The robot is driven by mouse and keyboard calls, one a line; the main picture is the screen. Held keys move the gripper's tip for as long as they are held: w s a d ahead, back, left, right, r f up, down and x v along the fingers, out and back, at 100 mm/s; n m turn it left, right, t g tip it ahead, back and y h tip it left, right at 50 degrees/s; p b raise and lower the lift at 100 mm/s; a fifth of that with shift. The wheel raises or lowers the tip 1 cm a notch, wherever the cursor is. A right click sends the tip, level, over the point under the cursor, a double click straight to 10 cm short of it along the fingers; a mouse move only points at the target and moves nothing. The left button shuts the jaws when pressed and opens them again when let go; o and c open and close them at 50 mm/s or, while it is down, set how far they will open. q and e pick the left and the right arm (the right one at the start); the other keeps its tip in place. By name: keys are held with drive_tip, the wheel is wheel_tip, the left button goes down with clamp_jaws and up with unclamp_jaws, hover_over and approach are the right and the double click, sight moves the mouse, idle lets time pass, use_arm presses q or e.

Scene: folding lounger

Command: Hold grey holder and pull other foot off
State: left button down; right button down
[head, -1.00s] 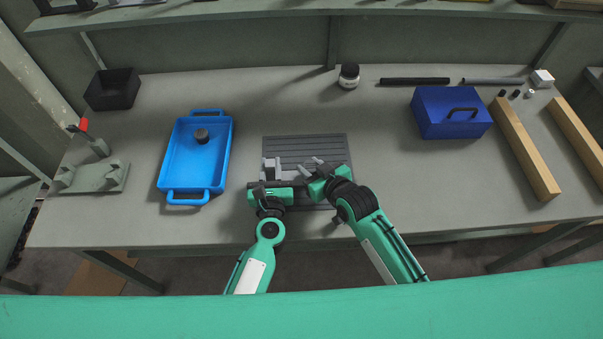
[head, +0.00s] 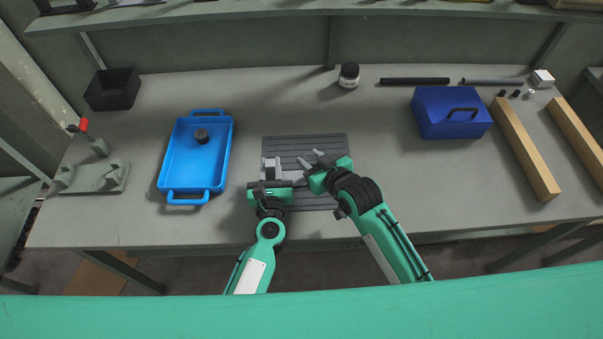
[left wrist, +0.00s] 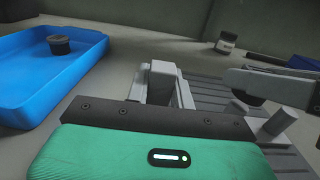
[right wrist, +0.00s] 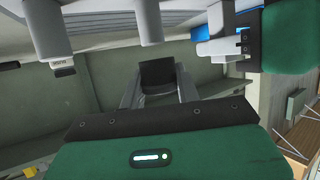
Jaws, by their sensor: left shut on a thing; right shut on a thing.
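My left gripper (head: 271,168) is shut on a pale grey holder, seen as a grey block (left wrist: 162,82) between its fingers in the left wrist view. My right gripper (head: 310,158) is just to its right, over the grey ribbed mat (head: 318,200). In the right wrist view it is shut on a small dark foot (right wrist: 157,75) between its fingertips. The foot appears apart from the holder, with the left gripper (right wrist: 225,45) off to one side. A dark round foot-like piece (head: 201,136) lies in the blue tray (head: 187,196).
A blue toolbox (head: 450,115) and wooden beams (head: 525,150) stand at the right. A black bin (head: 112,90) and grey clamp fixture (head: 92,178) are at the left. The table between mat and toolbox is clear.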

use_arm(q)
drive_tip(key=shift+s+f, duration=0.1)
drive_tip(key=shift+f, duration=0.25)
use_arm(e)
drive_tip(key=shift+r, duration=1)
use_arm(q)
drive_tip(key=c, duration=1.2)
unclamp_jaws()
drive_tip(key=shift+o, duration=0.4)
drive_tip(key=shift+r, duration=0.15)
use_arm(e)
drive_tip(key=shift+w, duration=0.1)
use_arm(q)
drive_tip(key=shift+s+b, duration=1)
drive_tip(key=shift+s, duration=2.1)
use_arm(e)
drive_tip(key=shift+f, duration=1.05)
use_arm(q)
drive_tip(key=shift+s+b, duration=0.35)
drive_tip(key=shift+s, duration=0.9)
use_arm(e)
drive_tip(key=shift+f, duration=0.35)
